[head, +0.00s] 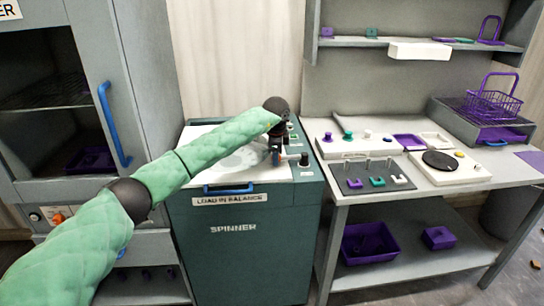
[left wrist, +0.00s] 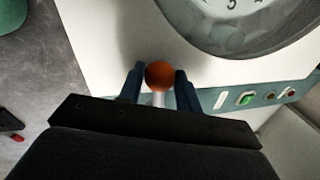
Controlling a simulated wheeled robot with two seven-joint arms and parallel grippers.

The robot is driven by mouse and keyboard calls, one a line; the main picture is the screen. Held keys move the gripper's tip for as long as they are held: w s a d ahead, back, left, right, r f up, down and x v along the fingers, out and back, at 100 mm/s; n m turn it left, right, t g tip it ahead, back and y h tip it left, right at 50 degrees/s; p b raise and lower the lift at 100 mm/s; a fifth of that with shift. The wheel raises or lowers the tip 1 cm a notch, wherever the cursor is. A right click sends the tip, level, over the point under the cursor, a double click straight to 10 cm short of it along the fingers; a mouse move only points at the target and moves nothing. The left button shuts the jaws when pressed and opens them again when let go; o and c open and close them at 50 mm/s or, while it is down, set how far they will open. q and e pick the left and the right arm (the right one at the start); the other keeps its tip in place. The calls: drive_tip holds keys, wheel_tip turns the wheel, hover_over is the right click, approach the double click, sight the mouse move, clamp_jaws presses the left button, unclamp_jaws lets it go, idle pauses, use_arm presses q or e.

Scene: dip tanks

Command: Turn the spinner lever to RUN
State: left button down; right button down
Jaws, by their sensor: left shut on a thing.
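The spinner (head: 240,240) is a dark teal cabinet with a white top. Its round lid with numbers around it shows in the left wrist view (left wrist: 235,25). My left gripper (head: 276,158) points down over the right part of the spinner top. In the left wrist view my left gripper (left wrist: 159,82) has its blue fingers on both sides of an orange ball knob (left wrist: 159,74) on a pale stem, the spinner lever, and is shut on it. I cannot read any RUN mark or tell the lever's setting. My right gripper is not in view.
A control strip with a green button (left wrist: 246,98) runs beside the lid. A black knob (head: 304,160) stands at the spinner's front right corner. A grey cabinet with a blue handle (head: 113,125) is at left. A bench (head: 440,187) with purple parts stands close at right.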

use_arm(q)
drive_tip(key=c, duration=1)
unclamp_jaws()
drive_tip(key=shift+r, duration=0.1)
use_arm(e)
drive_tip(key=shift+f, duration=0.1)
use_arm(q)
drive_tip(key=r+b, duration=0.1)
drive_tip(key=r, duration=0.2)
drive_tip(key=s+r+b, duration=0.1)
drive_tip(key=r, duration=0.2)
drive_tip(key=shift+s+r, duration=0.3)
drive_tip(key=shift+r, duration=0.45)
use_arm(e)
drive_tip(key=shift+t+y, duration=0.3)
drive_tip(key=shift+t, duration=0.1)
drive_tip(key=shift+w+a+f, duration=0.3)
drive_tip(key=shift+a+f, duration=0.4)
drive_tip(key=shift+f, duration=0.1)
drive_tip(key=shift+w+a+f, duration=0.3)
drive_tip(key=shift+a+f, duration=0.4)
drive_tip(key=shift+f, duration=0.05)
